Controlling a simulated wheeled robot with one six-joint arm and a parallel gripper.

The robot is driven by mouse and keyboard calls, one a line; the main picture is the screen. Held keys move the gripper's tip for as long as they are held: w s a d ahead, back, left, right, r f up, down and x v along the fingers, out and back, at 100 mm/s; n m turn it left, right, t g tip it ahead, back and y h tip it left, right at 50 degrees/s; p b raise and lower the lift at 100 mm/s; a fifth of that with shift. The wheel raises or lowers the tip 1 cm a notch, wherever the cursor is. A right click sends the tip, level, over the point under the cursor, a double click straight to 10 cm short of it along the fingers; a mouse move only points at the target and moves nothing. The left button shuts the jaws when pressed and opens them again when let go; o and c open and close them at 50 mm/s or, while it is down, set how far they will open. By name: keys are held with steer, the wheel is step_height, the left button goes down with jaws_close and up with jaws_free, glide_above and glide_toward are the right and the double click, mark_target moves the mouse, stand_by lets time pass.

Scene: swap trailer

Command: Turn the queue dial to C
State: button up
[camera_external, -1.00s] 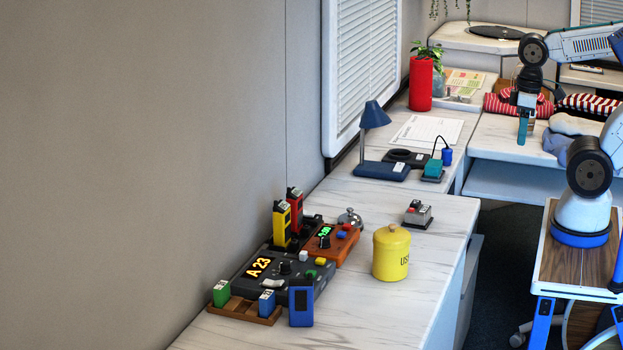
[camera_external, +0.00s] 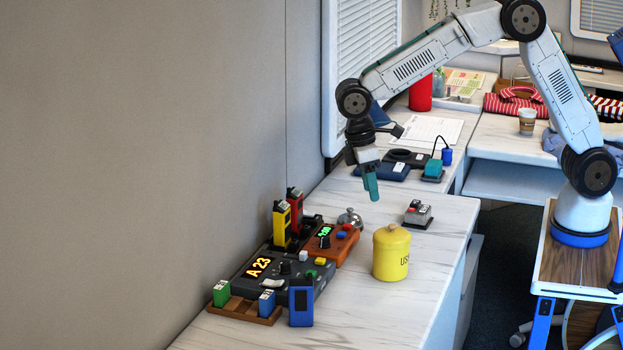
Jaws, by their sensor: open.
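The dark grey queue console (camera_external: 262,284) lies on the near counter by the wall, with a lit orange display (camera_external: 258,267) reading "A 23". A small black dial (camera_external: 285,268) stands on its top to the right of the display; its pointer is too small to read. My gripper (camera_external: 371,190) points down with teal fingers above the counter, beyond and to the right of the console. It is open and holds nothing that I can see. It is well apart from the dial.
An orange-brown device (camera_external: 346,240) with a green display adjoins the console. Yellow (camera_external: 281,224) and red (camera_external: 295,210) handsets stand behind. A bell (camera_external: 349,218), yellow canister (camera_external: 391,253), stamp-like block (camera_external: 418,214), wooden tray (camera_external: 232,306) and blue device (camera_external: 301,304) stand around. Counter right of the console is partly clear.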

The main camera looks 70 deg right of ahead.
steer(key=n, duration=0.2)
glide_above(285, 263)
steer(key=s+d, duration=0.3)
steer(key=s, duration=0.2)
steer(key=shift+t, duration=0.3)
step_height(285, 263, down, 10)
steer(key=shift+w+a, duration=0.15)
steer(key=shift+w+a+t, duration=0.15)
steer(key=shift+w+a, duration=0.25)
steer(key=shift+w, duration=0.2)
steer(key=shift+w+a+t, duration=0.15)
steer(key=shift+w+a, duration=0.2)
steer(key=shift+w, duration=0.25)
steer(key=shift+w+a+r+n+t+y, duration=0.15)
steer(key=shift+w+a+r+n+y, duration=0.1)
steer(key=shift+w+r, duration=0.3)
steer(key=shift+w+a+r+n+t+y, duration=0.15)
steer(key=shift+w+a+r, duration=0.05)
steer(key=shift+w+r, duration=0.3)
steer(key=shift+w+a+r, duration=0.15)
steer(key=shift+w+r, duration=0.05)
steer(key=shift+r, duration=0.05)
step_height(285, 263, down, 8)
steer(key=shift+r, duration=0.1)
steer(key=c, duration=1)
